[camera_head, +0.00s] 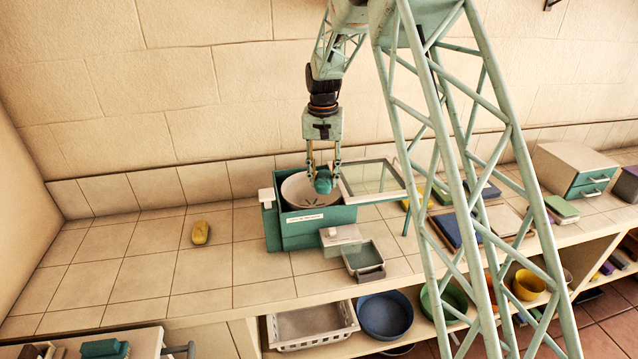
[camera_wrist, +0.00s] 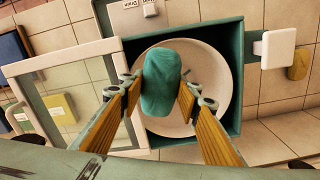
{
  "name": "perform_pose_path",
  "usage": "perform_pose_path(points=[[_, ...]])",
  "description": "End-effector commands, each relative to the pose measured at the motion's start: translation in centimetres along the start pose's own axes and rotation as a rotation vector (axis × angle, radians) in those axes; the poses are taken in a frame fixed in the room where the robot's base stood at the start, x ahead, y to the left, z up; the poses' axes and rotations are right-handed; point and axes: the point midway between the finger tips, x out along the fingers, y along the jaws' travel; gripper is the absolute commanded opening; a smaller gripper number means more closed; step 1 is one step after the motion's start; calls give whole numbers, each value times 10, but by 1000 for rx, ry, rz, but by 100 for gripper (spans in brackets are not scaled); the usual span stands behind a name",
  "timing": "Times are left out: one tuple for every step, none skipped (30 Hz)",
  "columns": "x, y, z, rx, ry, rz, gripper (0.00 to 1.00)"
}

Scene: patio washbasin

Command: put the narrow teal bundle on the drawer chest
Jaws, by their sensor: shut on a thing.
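The narrow teal bundle (camera_head: 323,182) is held between the two fingers of my gripper (camera_head: 323,168), inside or just over the round white bowl of the teal basin box (camera_head: 310,228). In the wrist view the bundle (camera_wrist: 161,84) sits between the fingertips of my gripper (camera_wrist: 160,95), with the white bowl (camera_wrist: 212,62) behind it. I cannot tell whether the bundle touches the bowl. The drawer chest (camera_head: 571,160), a pale box with teal drawer fronts, stands on the counter at the far right. Its visible top looks bare.
A glass lid (camera_head: 375,177) stands open to the right of the basin. A yellow object (camera_head: 200,233) lies on the clear left counter. A small tray (camera_head: 363,258) stands in front. Dark blue (camera_head: 452,231) and green-topped (camera_head: 561,207) items lie towards the chest.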

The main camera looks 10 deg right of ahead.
Motion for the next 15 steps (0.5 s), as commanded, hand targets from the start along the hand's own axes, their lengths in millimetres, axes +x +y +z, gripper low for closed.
perform_pose_path(points=[[1, 5, 6, -11, 1, 0, 19], [0, 8, 10, -18, 2, 0, 19], [-3, 11, 15, -29, 2, -1, 19], [-4, 14, 18, -37, 2, 0, 19], [-5, 16, 22, -44, 2, 0, 19], [-7, 20, 27, -55, 3, -1, 19], [-8, 22, 31, -63, 2, 0, 19], [-9, 25, 35, -70, 2, 0, 19], [-11, 28, 40, -80, 3, -1, 19], [-12, 31, 44, -88, 3, 0, 19], [-13, 34, 48, -95, 3, 0, 19], [-14, 37, 53, -106, 4, -1, 19], [-15, 40, 58, -113, 3, 0, 19], [-16, 43, 62, -120, 3, 0, 19], [-17, 46, 67, -131, 4, -1, 19]])
